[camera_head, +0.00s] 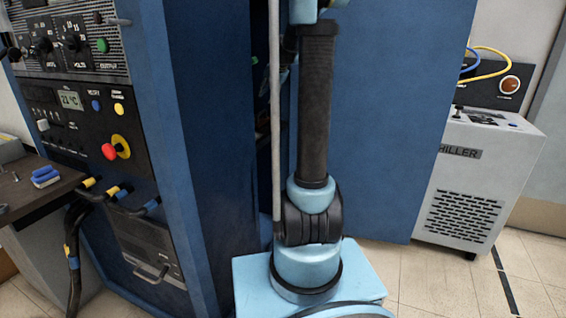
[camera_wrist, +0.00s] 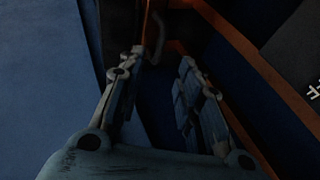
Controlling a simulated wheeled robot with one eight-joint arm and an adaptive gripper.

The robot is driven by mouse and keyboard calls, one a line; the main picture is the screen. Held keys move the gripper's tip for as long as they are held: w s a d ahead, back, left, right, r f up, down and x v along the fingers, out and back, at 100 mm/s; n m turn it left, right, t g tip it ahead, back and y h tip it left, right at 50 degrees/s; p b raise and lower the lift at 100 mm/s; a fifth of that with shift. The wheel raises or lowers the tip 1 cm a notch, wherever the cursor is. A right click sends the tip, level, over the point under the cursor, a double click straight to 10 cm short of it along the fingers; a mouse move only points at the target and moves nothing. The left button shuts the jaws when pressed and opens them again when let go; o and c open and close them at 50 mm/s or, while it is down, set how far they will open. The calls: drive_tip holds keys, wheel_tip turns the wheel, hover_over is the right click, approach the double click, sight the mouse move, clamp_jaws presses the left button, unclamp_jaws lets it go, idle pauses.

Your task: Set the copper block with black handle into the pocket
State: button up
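My gripper (camera_wrist: 162,64) shows in the wrist view with its two fingers apart and nothing between them. It is in a dark space with blue surfaces. A copper-coloured strip (camera_wrist: 147,18) with a dark curved piece beside it lies just beyond the fingertips; I cannot tell whether this is the copper block with black handle. Another copper-coloured edge (camera_wrist: 240,50) runs diagonally on the right. I cannot make out the pocket. In the head view my gripper is not visible, and neither the block nor the pocket can be identified.
A blue cabinet (camera_head: 200,130) with a control panel (camera_head: 85,125) stands at left, with a large blue panel (camera_head: 400,120) to its right. A dark bench (camera_head: 30,190) is at far left. A white chiller (camera_head: 480,180) stands at right. Tiled floor (camera_head: 430,275) is clear before it.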

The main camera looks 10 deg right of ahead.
drive_tip(key=s+a+f+n+g+h, duration=0.1)
drive_tip(key=s+a+f+n, duration=0.15)
drive_tip(key=s, duration=1.15)
drive_tip(key=s+a+f+n+g, duration=0.15)
drive_tip(key=s+f, duration=0.25)
drive_tip(key=s, duration=1.1)
drive_tip(key=s+d+f+n+g, duration=0.1)
drive_tip(key=s+f+n, duration=0.1)
drive_tip(key=s+f, duration=0.4)
drive_tip(key=s+d+f+n+g+h, duration=0.1)
drive_tip(key=s+f+n, duration=0.1)
drive_tip(key=s+f, duration=0.5)
drive_tip(key=s, duration=0.6)
drive_tip(key=shift+s, duration=0.4)
drive_tip(key=shift+w, duration=0.1)
drive_tip(key=shift+w+a+f, duration=0.1)
drive_tip(key=shift+w+f, duration=0.05)
drive_tip(key=shift+w, duration=0.2)
